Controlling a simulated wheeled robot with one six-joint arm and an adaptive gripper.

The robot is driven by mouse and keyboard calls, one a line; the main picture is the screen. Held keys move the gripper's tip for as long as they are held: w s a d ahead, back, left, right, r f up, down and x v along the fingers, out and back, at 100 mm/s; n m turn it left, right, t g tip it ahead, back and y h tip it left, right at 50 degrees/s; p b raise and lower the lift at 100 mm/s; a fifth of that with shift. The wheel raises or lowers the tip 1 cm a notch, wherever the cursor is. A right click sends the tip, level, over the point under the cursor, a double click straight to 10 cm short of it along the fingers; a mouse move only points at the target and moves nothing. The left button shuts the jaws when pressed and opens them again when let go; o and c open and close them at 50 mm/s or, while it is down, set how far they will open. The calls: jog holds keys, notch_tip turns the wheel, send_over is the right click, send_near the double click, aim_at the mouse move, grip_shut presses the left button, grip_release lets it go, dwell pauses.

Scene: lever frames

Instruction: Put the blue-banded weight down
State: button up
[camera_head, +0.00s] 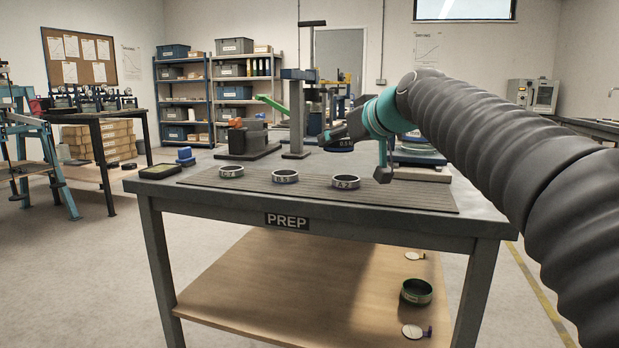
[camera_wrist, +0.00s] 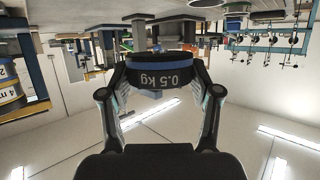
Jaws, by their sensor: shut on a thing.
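The blue-banded weight (camera_head: 344,146) is a dark disc held above the back of the PREP table in the head view. It also shows in the wrist view (camera_wrist: 162,77), upside down, with a blue band and the label 0.5 kg. My gripper (camera_wrist: 160,68) is shut on it, one finger on each side. In the head view my gripper (camera_head: 347,134) reaches in from the right over the table (camera_head: 385,230). A gap shows between the weight and the ribbed mat (camera_head: 400,196) below it.
Three pale-rimmed dark rings, a left one (camera_head: 231,171), a middle one (camera_head: 285,176) and a right one (camera_head: 345,182), stand on the mat. A grey block with an orange part (camera_head: 240,142) and a post (camera_head: 296,120) stand behind. The mat's right part looks bare.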

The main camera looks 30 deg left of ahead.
send_over(307, 188)
notch_tip(307, 188, down, 4)
jog(key=shift+f+b, duration=0.55)
jog(key=shift+f, duration=1.4)
jog(key=shift+f, duration=0.15)
jog(key=o, duration=1.6)
jog(key=shift+f, duration=0.1)
jog(key=shift+o, duration=0.2)
jog(key=shift+r, duration=0.25)
jog(key=b+v, duration=0.1)
jog(key=v, duration=1.1)
